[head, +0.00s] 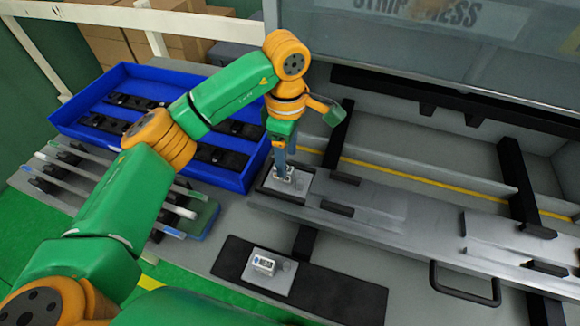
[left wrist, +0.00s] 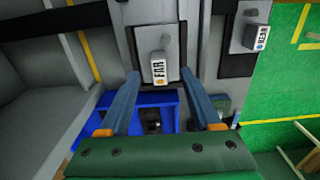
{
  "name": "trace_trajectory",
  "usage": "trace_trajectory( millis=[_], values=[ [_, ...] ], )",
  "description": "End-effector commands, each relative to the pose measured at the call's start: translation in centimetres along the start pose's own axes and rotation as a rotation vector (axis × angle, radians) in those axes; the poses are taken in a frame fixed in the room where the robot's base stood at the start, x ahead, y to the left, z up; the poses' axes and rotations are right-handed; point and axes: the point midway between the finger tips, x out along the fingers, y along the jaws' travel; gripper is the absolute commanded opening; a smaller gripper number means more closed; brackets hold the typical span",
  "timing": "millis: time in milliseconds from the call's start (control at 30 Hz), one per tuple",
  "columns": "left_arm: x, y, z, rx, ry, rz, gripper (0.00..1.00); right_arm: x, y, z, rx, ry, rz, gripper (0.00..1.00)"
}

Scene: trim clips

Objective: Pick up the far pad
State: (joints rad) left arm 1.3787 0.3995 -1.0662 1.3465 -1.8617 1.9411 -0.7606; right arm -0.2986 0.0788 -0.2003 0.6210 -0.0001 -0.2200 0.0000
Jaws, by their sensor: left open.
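The far pad (head: 299,183) is a grey plate with a small pale block on it, in a dark-edged holder at the left end of the long rail. In the left wrist view the block of the far pad (left wrist: 158,68) reads FAR. My left gripper (head: 284,170) points down over it, its fingers partly covering it in the head view. In the left wrist view the open left gripper (left wrist: 160,76) has one finger on each side of the block, with gaps showing. Whether the fingers are at the block's height is unclear. My right gripper is not in view.
A similar pad (head: 264,264), labelled NEAR in the left wrist view (left wrist: 258,38), lies on a black mat (head: 340,296). A blue bin (head: 236,180) with dark parts stands left of the far pad. A rack of strips (head: 110,178) is further left. A handle (head: 466,294) is at right.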

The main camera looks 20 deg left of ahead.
Motion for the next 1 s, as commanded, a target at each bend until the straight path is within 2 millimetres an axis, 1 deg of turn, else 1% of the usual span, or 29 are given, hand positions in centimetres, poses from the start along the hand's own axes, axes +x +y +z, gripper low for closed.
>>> trace_trajectory(
  millis=[33, 100, 167, 200, 300, 500, 567, 600, 667, 700, 733, 767, 1000],
  values=[
    [0.3, 0.0, -0.1, -0.001, -0.001, -0.007, 0.65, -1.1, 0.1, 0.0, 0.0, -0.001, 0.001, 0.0],
    [1.5, 0.3, -0.1, -0.002, -0.002, -0.009, 0.65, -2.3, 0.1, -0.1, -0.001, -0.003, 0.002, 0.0],
    [2.8, 0.6, -0.2, -0.002, -0.002, -0.009, 0.65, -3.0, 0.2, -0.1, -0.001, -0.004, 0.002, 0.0],
    [3.7, 0.6, -0.2, -0.002, -0.002, -0.008, 0.65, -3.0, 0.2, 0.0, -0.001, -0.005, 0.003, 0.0],
    [5.0, 0.6, -0.1, -0.001, -0.003, -0.004, 0.65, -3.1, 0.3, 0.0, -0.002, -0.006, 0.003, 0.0],
    [5.3, 0.7, -0.1, -0.001, -0.004, -0.002, 0.65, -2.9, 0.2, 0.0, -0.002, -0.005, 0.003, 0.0],
    [5.3, 0.7, -0.1, -0.001, -0.004, -0.002, 0.49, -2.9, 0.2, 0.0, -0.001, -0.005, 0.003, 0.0],
    [5.2, 0.7, -0.1, -0.001, -0.004, -0.002, 0.38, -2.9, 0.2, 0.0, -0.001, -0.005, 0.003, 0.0],
    [5.2, 0.7, -0.1, -0.001, -0.004, -0.002, 0.22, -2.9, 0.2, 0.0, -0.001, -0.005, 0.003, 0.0],
    [5.2, 0.7, -0.1, -0.001, -0.004, -0.002, 0.11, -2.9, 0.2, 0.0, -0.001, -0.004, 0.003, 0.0],
    [5.2, 0.7, -0.1, -0.001, -0.004, -0.002, 0.03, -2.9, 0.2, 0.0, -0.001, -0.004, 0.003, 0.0],
    [5.2, 0.7, -0.1, -0.001, -0.004, -0.002, 0.0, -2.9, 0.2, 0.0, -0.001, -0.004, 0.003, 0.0],
    [5.2, 0.7, -0.1, -0.001, -0.004, -0.002, 0.0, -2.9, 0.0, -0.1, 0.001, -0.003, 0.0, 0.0]
  ],
)
